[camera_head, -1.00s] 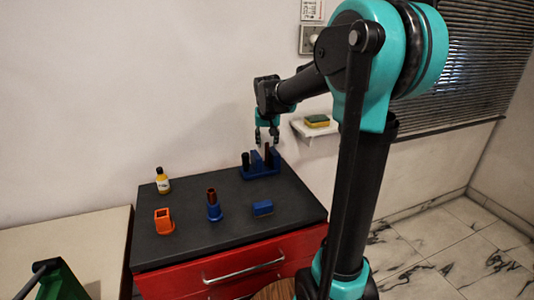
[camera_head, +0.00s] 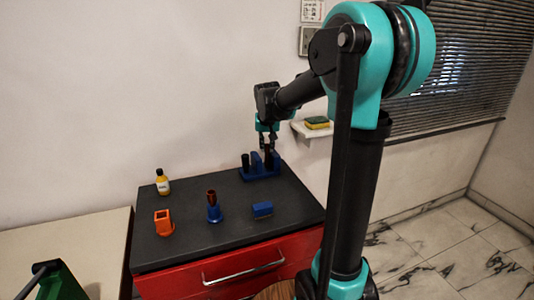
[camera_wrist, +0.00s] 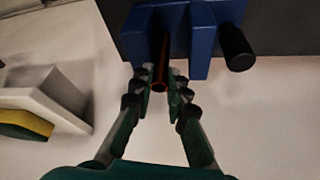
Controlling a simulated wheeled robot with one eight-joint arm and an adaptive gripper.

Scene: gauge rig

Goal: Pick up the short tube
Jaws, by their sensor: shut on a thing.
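A brown tube (camera_wrist: 160,78) stands at the blue rack (camera_wrist: 205,40), seen end-on between my fingers in the wrist view. My gripper (camera_wrist: 161,90) is shut on this tube, with a finger on each side near its end. In the head view my gripper (camera_head: 267,144) is low over the right part of the rack (camera_head: 262,174), and its fingers partly hide the tube. The tube's lower end is hidden at the rack. Another brown tube (camera_head: 211,196) stands upright in a small blue stand (camera_head: 215,214) nearer the front.
A black peg (camera_head: 245,161) stands at the rack's left end. The dark cabinet top (camera_head: 185,245) also holds an orange holder (camera_head: 164,223), a blue block (camera_head: 262,209) and a yellow bottle (camera_head: 162,182). A wall shelf (camera_head: 312,134) with a sponge (camera_head: 317,122) is right of my gripper.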

